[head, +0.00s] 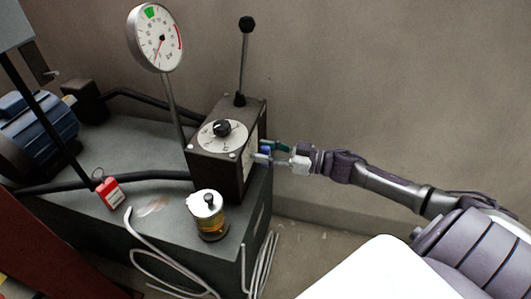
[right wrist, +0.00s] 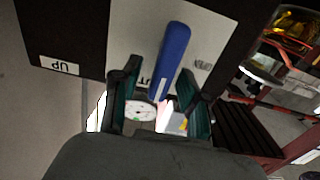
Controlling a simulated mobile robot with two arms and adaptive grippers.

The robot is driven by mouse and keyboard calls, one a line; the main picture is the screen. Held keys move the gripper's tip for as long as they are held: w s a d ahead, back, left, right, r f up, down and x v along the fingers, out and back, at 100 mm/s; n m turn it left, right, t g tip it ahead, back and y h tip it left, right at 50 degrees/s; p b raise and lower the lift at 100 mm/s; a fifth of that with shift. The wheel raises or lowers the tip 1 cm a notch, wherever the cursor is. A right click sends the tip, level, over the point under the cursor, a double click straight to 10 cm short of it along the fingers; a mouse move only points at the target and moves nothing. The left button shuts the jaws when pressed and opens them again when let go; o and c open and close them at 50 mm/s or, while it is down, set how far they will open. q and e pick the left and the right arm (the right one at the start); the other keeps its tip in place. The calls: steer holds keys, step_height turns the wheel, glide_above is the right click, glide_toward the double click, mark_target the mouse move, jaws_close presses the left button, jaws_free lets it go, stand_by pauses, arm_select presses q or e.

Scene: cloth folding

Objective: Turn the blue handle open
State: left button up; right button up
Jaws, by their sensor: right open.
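The blue handle (right wrist: 171,58) is a slim bar on the light plate (right wrist: 135,32) of a dark control box. In the right wrist view it slants from upper right to lower left, its lower end between my open fingers. In the head view only a bit of the blue handle (head: 264,151) shows on the right side of the control box (head: 225,165). My right gripper (right wrist: 158,82) is open, with a green finger on either side of the handle and gaps visible. It also shows in the head view (head: 270,153). My left gripper is not in view.
The control box stands on a dark bench (head: 150,222) with a dial gauge (head: 156,38), an upright black-knobbed lever (head: 245,50), a small amber-glass canister (head: 208,215), a red padlock (head: 109,192) and a blue motor (head: 35,130). A plain wall (head: 400,90) is behind.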

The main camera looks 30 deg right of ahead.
steer(key=shift+a, duration=0.1)
jaws_close()
